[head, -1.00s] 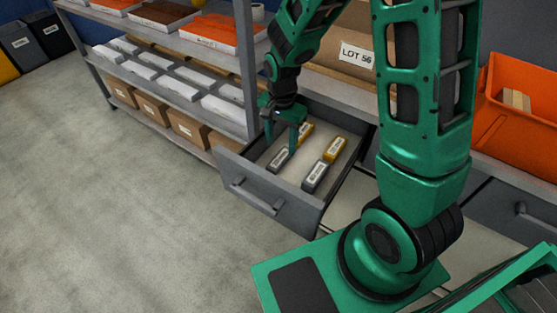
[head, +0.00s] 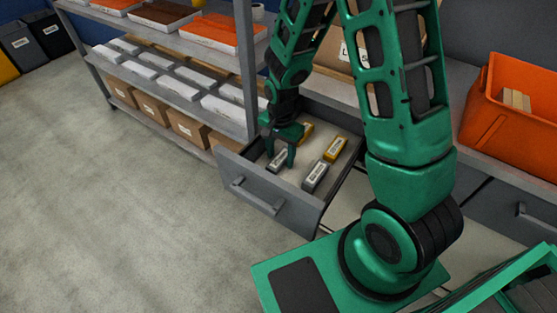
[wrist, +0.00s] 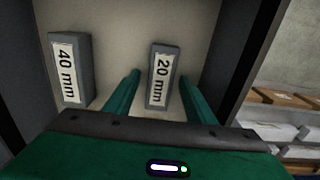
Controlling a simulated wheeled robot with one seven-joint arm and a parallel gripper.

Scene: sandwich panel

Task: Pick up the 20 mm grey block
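The 20 mm grey block (wrist: 162,77) lies flat in the drawer with its label up in the wrist view. My gripper (wrist: 160,80) is open, with one finger on each side of this block and small gaps beside it. In the head view my gripper (head: 280,155) reaches down into the open drawer, over the left grey block (head: 277,160), which it partly hides. A second grey block, labelled 40 mm (wrist: 70,70), lies outside the fingers; it also shows in the head view (head: 315,177).
The open drawer (head: 262,192) also holds two yellow blocks, one at the right (head: 335,149) and one behind my gripper (head: 306,131). A shelf unit (head: 180,88) with boxes stands close on the left. An orange bin (head: 512,105) sits on the worktop at right.

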